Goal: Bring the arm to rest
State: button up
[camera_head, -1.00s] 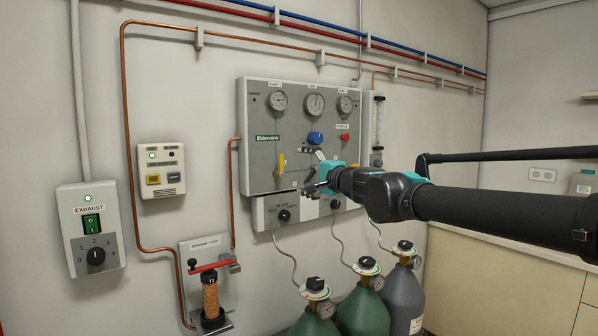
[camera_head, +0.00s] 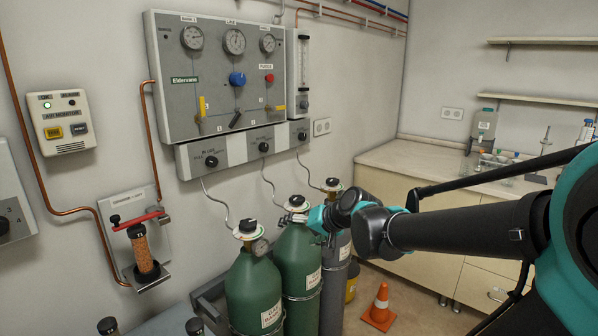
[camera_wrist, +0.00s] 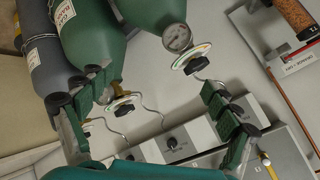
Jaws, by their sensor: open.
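My gripper (camera_head: 318,222) shows in the head view at the end of my black and teal arm, in front of the tops of the gas cylinders. In the wrist view my gripper (camera_wrist: 160,105) has its two dark green fingers spread wide with nothing between them. Past the fingers, the wrist view shows a green cylinder (camera_wrist: 140,18) with a gauge, cylinder valves and the panel's lower knobs. In the head view my gripper overlaps the middle green cylinder (camera_head: 298,262) and the grey cylinder (camera_head: 334,285). I cannot tell the exact gap to them.
The gas panel (camera_head: 215,105) with gauges, a blue knob and yellow levers hangs on the wall. Another green cylinder (camera_head: 254,293) stands at left. A bench (camera_head: 400,160) with lab ware is at right. An orange cone (camera_head: 380,303) stands on the floor.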

jog(key=s+d+f+g+h, duration=0.1)
jog(key=s+d+f+h, duration=0.2)
jog(key=s+d+f, duration=0.4)
jog(key=s+d+f+g+h, duration=0.1)
jog(key=s+d+f+h, duration=0.3)
jog(key=s+d+f, duration=0.3)
jog(key=d+f, duration=0.3)
jog(key=d, duration=0.2)
jog(key=shift+s+d+g, duration=0.3)
jog(key=shift+g, duration=0.1)
dwell(0.4)
